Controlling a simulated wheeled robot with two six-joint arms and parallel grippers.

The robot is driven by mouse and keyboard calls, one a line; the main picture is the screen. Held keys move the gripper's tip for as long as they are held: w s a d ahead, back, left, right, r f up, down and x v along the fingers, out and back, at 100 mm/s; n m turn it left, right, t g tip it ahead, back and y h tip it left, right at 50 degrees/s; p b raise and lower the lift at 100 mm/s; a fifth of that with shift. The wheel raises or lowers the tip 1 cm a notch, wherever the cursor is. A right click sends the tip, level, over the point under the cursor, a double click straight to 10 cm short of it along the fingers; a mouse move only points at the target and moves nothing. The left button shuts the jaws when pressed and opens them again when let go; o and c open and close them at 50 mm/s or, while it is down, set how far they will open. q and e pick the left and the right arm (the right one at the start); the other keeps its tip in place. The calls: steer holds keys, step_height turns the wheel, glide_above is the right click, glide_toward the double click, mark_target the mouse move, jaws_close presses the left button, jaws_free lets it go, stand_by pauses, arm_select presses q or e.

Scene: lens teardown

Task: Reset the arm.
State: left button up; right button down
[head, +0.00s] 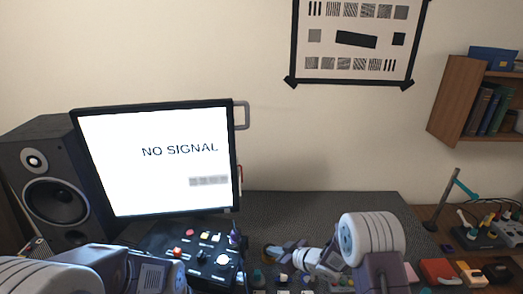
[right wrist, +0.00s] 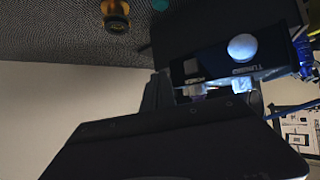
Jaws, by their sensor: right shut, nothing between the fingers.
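My right gripper (head: 274,250) is at the bottom middle of the head view, just right of the black control box and over the dark mat. It is shut, with nothing between its fingers. In the right wrist view its dark body fills the lower middle. My left arm enters at the lower left in the head view, but its gripper does not show.
The control box (head: 205,246) has a white knob and coloured buttons; it also shows in the right wrist view (right wrist: 213,68). Behind it stands a monitor (head: 155,175) reading "NO SIGNAL". A speaker (head: 55,175) is left. The mat (head: 330,208) is clear at the back.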

steer(key=d+r+m+t+h, duration=0.2)
steer(key=d+r, duration=0.2)
steer(key=r, duration=0.3)
steer(key=d+r+m+t+h, duration=0.1)
steer(key=d+r+m+h, duration=0.1)
steer(key=d+r, duration=0.35)
steer(key=s+d+m+g+h, duration=0.3)
steer(key=s+d+m+h, duration=0.15)
steer(key=s, duration=0.65)
steer(key=s+f+g, duration=0.3)
steer(key=s, duration=0.5)
steer(key=s+f+m+g, duration=0.1)
steer(key=s+f+g, duration=0.2)
steer(key=s, duration=0.5)
steer(key=shift+d+f+g+y, duration=0.35)
steer(key=shift+d+f+g, duration=0.05)
steer(key=shift+f, duration=0.15)
steer(key=shift+m, duration=0.25)
steer(key=shift+w, duration=0.15)
